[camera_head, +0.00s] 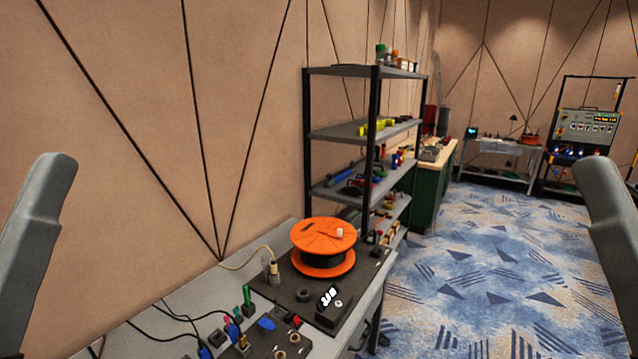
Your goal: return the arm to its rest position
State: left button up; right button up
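My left arm shows as a grey link at the left edge of the head view, upright and leaning slightly right. My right arm shows as a matching grey link at the right edge. Both links stand clear of the bench and the shelf and touch nothing that I can see. Neither gripper is in the picture, so I cannot see their fingers or whether they hold anything.
A grey workbench (150,345) carries an orange spool (323,236) on a dark plate (297,278), with cables and plugs. Behind it stands a metal shelf (345,70) with parts. A green cabinet (430,200) and a control panel (588,124) are farther back. Blue carpet (500,270) is open at right.

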notch_tip(320, 180, up, 36)
jog(key=p, duration=3.3)
jog(key=shift+r, duration=0.15)
